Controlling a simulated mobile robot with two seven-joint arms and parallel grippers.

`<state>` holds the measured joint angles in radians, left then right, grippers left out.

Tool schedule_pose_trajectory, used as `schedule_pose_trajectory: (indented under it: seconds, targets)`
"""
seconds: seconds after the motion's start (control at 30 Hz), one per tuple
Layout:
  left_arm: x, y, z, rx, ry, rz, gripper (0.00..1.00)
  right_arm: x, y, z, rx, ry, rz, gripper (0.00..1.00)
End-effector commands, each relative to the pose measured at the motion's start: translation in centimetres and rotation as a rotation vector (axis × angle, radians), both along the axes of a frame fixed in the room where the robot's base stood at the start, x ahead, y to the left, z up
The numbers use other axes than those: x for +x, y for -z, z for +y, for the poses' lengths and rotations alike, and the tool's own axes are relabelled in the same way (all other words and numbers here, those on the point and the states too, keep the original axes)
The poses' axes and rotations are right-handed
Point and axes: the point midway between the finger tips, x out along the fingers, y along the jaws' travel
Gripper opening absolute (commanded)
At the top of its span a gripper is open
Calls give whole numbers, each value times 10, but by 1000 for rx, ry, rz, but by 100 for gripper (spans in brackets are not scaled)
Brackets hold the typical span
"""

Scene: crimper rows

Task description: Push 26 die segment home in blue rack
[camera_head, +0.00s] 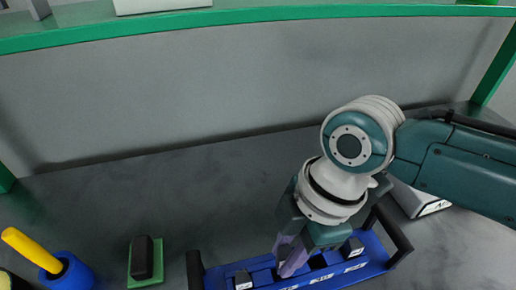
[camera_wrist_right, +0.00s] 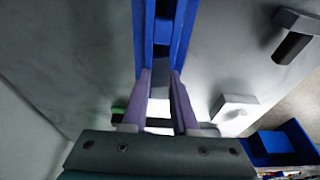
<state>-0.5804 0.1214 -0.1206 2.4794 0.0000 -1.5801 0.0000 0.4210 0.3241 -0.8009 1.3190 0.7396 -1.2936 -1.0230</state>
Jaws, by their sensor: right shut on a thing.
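The blue rack (camera_head: 375,262) lies at the bottom of the head view, with a dark handle at each end. Dark die segments with white labels sit in it, one at the left (camera_head: 243,280) and one at the right (camera_head: 352,246). The numbers are too small to read. My right gripper (camera_head: 287,265) points down into the middle of the rack, its purple fingers close together and shut on a die segment mostly hidden by them. In the right wrist view, the fingers (camera_wrist_right: 161,78) reach to the blue rack (camera_wrist_right: 152,45). My left gripper is not in view.
Left of the rack are a green pad (camera_head: 147,283) with a dark block (camera_head: 142,258) and a blue holder (camera_head: 70,274) with a yellow-handled tool (camera_head: 30,248). A white object (camera_head: 415,203) stands behind my right arm. A green-edged shelf (camera_head: 250,15) runs above.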

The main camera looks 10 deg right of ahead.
Motion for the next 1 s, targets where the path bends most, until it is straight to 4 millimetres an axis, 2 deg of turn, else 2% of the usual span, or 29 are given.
schedule_pose_trajectory:
  seconds: [0.03,0.2,1.0]
  targets:
    - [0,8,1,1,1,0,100,0,8,0,1,-1,-1,0]
    - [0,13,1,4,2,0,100,1,15,1,2,0,-2,0]
    - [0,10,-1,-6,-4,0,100,1,14,0,1,0,-2,0]
